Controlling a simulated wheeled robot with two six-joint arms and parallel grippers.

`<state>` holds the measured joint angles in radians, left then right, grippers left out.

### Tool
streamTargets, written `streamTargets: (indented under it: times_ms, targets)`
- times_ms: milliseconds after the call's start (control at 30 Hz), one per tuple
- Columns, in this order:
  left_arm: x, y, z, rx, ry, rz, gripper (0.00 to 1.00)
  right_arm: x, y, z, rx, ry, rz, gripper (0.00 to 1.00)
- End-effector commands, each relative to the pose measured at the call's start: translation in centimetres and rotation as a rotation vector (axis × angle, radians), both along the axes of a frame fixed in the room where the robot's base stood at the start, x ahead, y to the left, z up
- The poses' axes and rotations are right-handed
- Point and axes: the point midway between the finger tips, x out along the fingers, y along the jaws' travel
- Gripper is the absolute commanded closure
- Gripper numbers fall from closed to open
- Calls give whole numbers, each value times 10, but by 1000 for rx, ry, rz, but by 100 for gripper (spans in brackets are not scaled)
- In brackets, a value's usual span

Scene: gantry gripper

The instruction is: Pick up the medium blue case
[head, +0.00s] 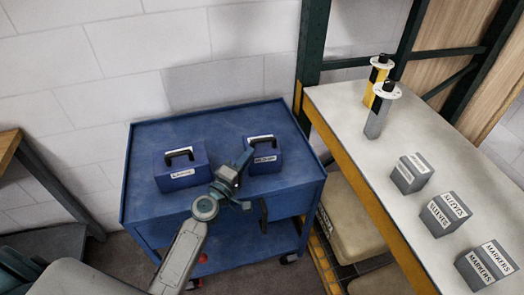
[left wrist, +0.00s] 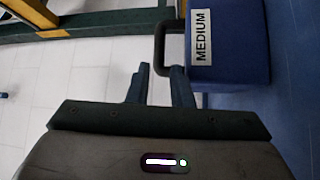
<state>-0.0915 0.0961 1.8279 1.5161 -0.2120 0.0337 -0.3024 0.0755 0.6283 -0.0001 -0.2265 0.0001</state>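Two blue cases with black handles stand on a blue cart (head: 140,142). My left gripper (head: 246,155) is at the left front of the right-hand case (head: 268,165) and hides part of its label. In the left wrist view the case (left wrist: 238,60) next to the fingers has a label reading MEDIUM. Its black handle (left wrist: 160,42) reaches toward the gap between the fingertips of my left gripper (left wrist: 160,70). The fingers are apart; I cannot tell whether they are around the handle or short of it. My right gripper is not in view.
The other blue case (head: 182,178) stands close on the left of the cart. A bench (head: 345,105) to the right holds several grey boxes, a yellow-black cylinder (head: 372,88) and a grey cylinder (head: 376,122). A wall (head: 130,70) is behind the cart.

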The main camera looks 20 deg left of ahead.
Motion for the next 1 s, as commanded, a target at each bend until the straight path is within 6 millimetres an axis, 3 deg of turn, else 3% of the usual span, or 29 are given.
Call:
streamTargets:
  times_ms: [500, 767, 900, 1000]
  targets:
    - [55, -18, 8, 1, 0, -2, 80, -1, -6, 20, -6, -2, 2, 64]
    - [57, -19, 7, 2, 1, -2, 80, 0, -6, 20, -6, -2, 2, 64]
    - [57, -19, 7, 2, 0, -2, 100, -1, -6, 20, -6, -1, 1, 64]
    - [57, -19, 7, 2, 0, -2, 100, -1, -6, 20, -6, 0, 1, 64]
